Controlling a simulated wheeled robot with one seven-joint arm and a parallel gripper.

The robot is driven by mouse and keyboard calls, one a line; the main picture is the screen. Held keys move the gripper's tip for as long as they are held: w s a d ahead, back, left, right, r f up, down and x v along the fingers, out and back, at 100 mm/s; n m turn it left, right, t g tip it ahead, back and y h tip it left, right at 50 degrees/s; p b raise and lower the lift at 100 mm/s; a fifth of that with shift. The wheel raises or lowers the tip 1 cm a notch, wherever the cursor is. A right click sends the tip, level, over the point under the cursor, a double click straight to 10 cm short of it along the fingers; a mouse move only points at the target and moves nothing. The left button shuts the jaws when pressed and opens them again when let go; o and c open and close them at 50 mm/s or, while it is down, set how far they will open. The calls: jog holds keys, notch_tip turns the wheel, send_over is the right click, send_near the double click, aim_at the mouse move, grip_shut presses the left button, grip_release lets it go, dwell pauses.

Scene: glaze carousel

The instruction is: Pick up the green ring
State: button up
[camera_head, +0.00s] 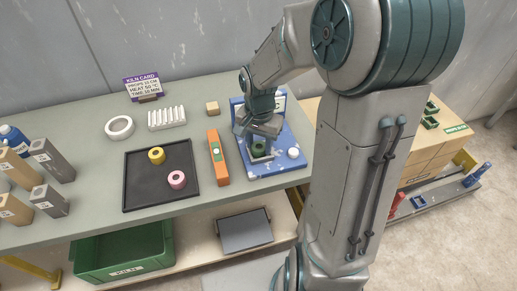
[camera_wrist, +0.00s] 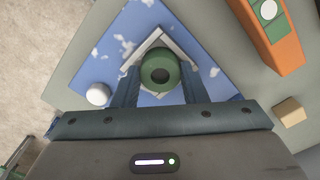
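The green ring (camera_head: 259,148) sits on a blue, white-speckled board (camera_head: 281,168) at the right of the table. In the wrist view the green ring (camera_wrist: 160,58) lies in the middle of a light, square seat, its dark hole facing up. My gripper (camera_head: 258,150) is low over the board and points down. The gripper is open. The fingertips' height against the ring is hard to tell.
A white knob (camera_head: 293,153) is on the board close by. An orange tool (camera_head: 218,158) lies left of it. A wooden block (camera_head: 212,108) is behind.

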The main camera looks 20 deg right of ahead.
jog(key=shift+c, duration=1.4)
jog(key=shift+r, duration=0.15)
